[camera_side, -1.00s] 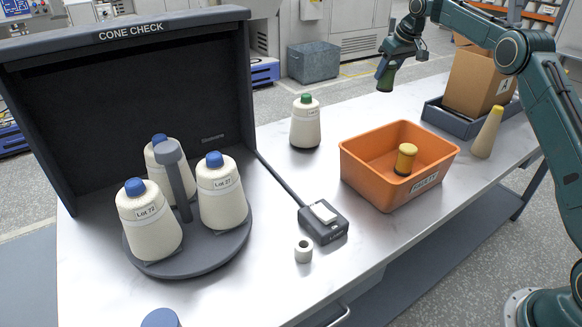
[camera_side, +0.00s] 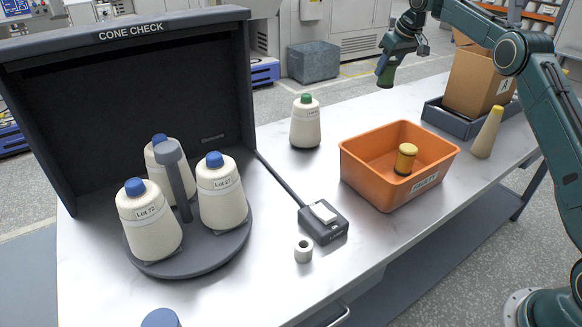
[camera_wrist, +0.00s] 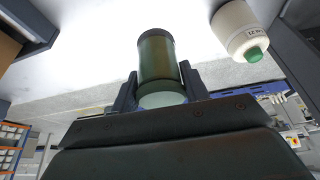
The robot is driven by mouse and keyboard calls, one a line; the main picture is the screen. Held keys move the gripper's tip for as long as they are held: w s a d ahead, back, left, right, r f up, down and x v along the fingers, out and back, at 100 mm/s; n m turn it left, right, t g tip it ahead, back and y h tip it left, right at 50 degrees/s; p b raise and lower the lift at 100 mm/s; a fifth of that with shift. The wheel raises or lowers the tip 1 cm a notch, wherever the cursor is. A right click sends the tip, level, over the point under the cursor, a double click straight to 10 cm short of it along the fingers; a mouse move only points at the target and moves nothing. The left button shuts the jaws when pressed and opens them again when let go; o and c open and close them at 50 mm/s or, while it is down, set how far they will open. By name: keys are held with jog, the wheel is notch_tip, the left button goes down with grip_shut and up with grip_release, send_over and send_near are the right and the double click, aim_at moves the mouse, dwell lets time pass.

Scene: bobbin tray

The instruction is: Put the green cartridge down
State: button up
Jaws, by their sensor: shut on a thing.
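My gripper (camera_side: 390,66) is in the air above the back part of the table, behind the orange bin. It is shut on the green cartridge (camera_side: 386,77), which hangs below the fingers, slightly tilted and clear of the table. In the wrist view the green cartridge (camera_wrist: 158,58) sits between the two fingers of my gripper (camera_wrist: 160,88), with a dark cap at its far end and a pale end near the palm.
An orange bin (camera_side: 390,202) holds a yellow cartridge (camera_side: 405,158). A green-topped cone (camera_side: 305,125) stands left of it. A yellow-tipped cone (camera_side: 487,133) and a cardboard box (camera_side: 470,82) in a dark tray (camera_side: 446,120) are at right. Free table lies behind the bin.

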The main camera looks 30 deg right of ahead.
jog(key=s+a+n+g+y, duration=0.15)
jog(key=a+n, duration=0.25)
jog(key=a, duration=0.7)
jog(key=s+a+n+y, duration=0.1)
jog(key=s+a+n, duration=0.2)
jog(key=a, duration=0.9)
jog(key=s+a+n+y, duration=0.15)
jog(key=a+n, duration=0.25)
jog(key=a, duration=0.7)
notch_tip(320, 180, down, 15)
jog(key=shift+f, duration=0.2)
jog(key=shift+d, duration=0.1)
jog(key=shift+h, duration=0.3)
jog(key=shift+f, duration=2.1)
jog(key=shift+f, duration=0.2)
jog(key=o, duration=1.1)
jog(key=shift+r, duration=0.15)
